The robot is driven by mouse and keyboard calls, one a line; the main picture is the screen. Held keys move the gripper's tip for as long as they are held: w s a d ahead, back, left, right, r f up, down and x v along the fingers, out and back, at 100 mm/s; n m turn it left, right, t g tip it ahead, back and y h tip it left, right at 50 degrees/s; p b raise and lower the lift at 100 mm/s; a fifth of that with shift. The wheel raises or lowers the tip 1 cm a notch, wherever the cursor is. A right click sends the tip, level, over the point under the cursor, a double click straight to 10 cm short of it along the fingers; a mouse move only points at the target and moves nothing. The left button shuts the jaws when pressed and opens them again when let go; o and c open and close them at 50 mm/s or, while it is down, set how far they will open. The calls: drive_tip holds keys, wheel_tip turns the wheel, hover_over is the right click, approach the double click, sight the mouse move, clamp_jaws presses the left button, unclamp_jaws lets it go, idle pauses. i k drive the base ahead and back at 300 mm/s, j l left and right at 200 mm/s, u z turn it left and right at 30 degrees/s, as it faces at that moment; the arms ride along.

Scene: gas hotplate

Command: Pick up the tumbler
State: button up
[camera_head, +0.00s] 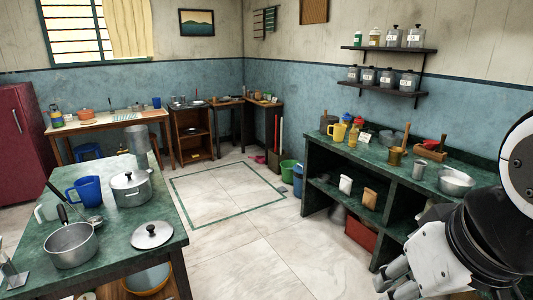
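I cannot tell for sure which vessel is the tumbler. A small grey metal cup (419,169) stands upright on the green counter (465,166) at the right, between a brass mortar (395,156) and a metal bowl (456,182). A clear glass (11,275) stands at the left table's near left corner, cut by the picture edge. My gripper (396,281) is at the lower right, in front of the counter and apart from these vessels. Its fingers are small and partly hidden, so whether they are open is unclear.
The green left table (115,250) holds a lidded pot (131,189), a blue mug (84,191), a saucepan (71,245) and a loose lid (152,235). Shelves (390,48) with canisters hang above the right counter. The tiled floor (255,245) between table and counter is clear.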

sight(419, 168)
drive_tip(key=i+l, duration=0.15)
drive_tip(key=i, duration=0.3)
drive_tip(key=i+l+z, duration=0.1)
drive_tip(key=i, duration=0.4)
drive_tip(key=i+l+z, duration=0.1)
drive_tip(key=i+l, duration=0.15)
drive_tip(key=i, duration=0.2)
drive_tip(key=i+l, duration=0.15)
drive_tip(key=l, duration=0.2)
drive_tip(key=i+l, duration=0.15)
drive_tip(key=l, duration=0.2)
drive_tip(key=i+l, duration=0.15)
drive_tip(key=l, duration=0.2)
drive_tip(key=i+l, duration=0.15)
drive_tip(key=l, duration=0.2)
drive_tip(key=i+l, duration=0.1)
drive_tip(key=l, duration=0.3)
drive_tip(key=i+l+z, duration=0.1)
drive_tip(key=l, duration=0.25)
drive_tip(key=i, duration=0.05)
